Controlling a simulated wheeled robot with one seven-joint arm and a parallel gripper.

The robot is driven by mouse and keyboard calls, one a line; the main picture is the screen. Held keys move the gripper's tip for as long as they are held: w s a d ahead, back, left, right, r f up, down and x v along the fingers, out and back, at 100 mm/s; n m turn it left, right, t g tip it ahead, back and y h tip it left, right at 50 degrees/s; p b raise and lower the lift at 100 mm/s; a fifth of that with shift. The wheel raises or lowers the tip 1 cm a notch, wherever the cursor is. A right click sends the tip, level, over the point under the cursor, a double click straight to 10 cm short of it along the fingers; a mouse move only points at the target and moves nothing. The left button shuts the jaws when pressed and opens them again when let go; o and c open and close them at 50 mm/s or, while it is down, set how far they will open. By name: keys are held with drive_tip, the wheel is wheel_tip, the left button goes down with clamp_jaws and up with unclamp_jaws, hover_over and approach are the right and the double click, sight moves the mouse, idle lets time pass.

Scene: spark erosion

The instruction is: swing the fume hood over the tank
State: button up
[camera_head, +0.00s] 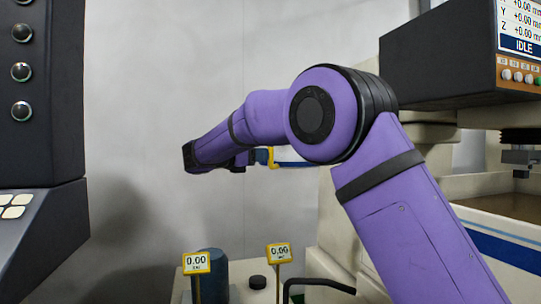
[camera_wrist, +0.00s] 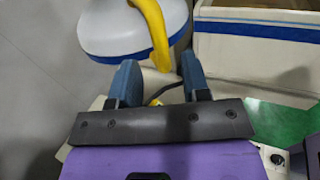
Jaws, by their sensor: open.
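The fume hood (camera_wrist: 105,28) shows in the wrist view as a white, rounded body with a blue band, at the top. Its curved yellow handle (camera_wrist: 155,28) hangs down in front of it. My gripper (camera_wrist: 158,60) is open, with its two blue fingers apart. The lower end of the handle appears between the fingertips; I cannot tell whether they touch it. In the head view, my arm mostly hides the hood; a bit of the yellow handle (camera_head: 271,158) shows past the wrist. The tank (camera_head: 503,247), cream with a blue stripe, stands at right; its wall also shows in the wrist view (camera_wrist: 260,17).
A machine head with a display (camera_head: 521,22) reading IDLE overhangs the tank. A dark control panel (camera_head: 38,100) stands at left. Two yellow gauges (camera_head: 196,263) (camera_head: 278,253) and a blue cylinder (camera_head: 214,275) are low in front. A green surface (camera_wrist: 277,122) lies at right in the wrist view.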

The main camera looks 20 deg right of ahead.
sight(271, 161)
drive_tip(key=shift+x, duration=2.65)
drive_tip(key=shift+c, duration=0.4)
clamp_jaws()
